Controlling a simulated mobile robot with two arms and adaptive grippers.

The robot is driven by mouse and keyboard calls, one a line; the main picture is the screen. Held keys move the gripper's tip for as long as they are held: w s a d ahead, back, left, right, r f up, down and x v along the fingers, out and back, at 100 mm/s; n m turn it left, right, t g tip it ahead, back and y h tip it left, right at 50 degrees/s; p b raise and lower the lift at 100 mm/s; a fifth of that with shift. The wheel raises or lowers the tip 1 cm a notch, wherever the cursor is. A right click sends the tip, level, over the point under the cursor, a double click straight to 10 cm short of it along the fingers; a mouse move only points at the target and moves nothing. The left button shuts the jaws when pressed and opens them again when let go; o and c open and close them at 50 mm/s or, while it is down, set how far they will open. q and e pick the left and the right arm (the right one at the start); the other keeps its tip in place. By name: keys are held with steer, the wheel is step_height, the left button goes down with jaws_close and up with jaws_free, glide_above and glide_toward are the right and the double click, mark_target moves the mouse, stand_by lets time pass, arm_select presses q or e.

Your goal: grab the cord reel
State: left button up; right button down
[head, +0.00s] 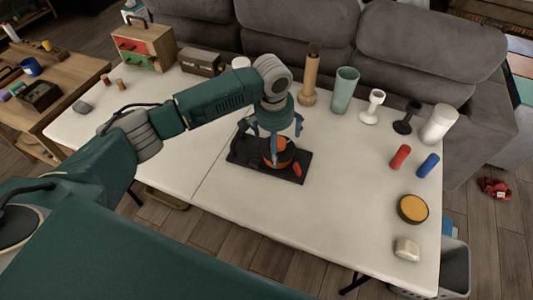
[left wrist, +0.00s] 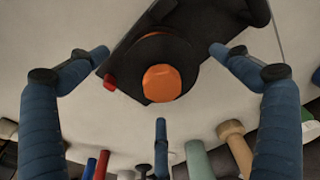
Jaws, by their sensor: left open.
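The cord reel (head: 276,157) is a black and orange round thing standing on a black board (head: 240,158) near the middle of the white table. In the left wrist view the reel (left wrist: 162,82) shows an orange hub on a dark disc. My left gripper (head: 276,134) is open, with its blue fingers above and around the reel in the head view. In the left wrist view the left gripper (left wrist: 158,76) has its fingers spread on several sides of the reel, with no clear contact. The fingers hide part of the reel in the head view. My right gripper is not in view.
Behind the reel stand a wooden vase (head: 310,78), a green cup (head: 344,90) and a white goblet (head: 372,106). A grey sofa (head: 430,50) borders the back.

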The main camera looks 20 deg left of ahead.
arm_select(q)
step_height(320, 180, down, 4)
steer(key=shift+w+d+r+p, duration=0.1)
steer(key=shift+p, duration=0.2)
steer(key=shift+f, duration=0.3)
steer(key=shift+c, duration=0.8)
steer(key=c, duration=1.3)
steer(key=shift+c, duration=0.4)
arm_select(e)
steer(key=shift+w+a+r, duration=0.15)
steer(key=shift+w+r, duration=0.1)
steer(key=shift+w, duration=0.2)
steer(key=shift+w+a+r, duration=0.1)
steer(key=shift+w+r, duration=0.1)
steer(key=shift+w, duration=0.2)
arm_select(q)
steer(key=shift+r, duration=0.15)
